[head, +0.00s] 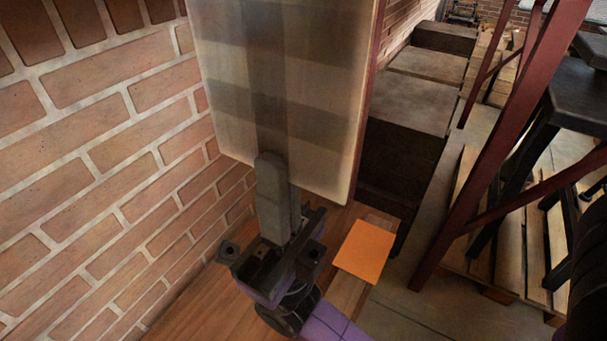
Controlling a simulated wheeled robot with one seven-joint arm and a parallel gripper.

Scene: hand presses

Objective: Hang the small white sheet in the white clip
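The small white sheet (325,110) is a pale, translucent panel that stands upright and fills the upper middle of the head view. Its top runs out of the picture. Darker bands show across it and down it. My gripper (275,175) is at the sheet's lower edge, pointing up. One finger lies in front of the sheet and the other seems to pass behind it, so the gripper looks shut on the sheet. The white clip is not visible in this view.
An orange sheet (366,250) lies flat on a wooden surface (195,312) right of my gripper. A brick wall (100,150) stands close on the left. Dark blocks (410,100) are behind the sheet. A red-brown metal frame (480,170) and wooden pallets (515,245) stand at right.

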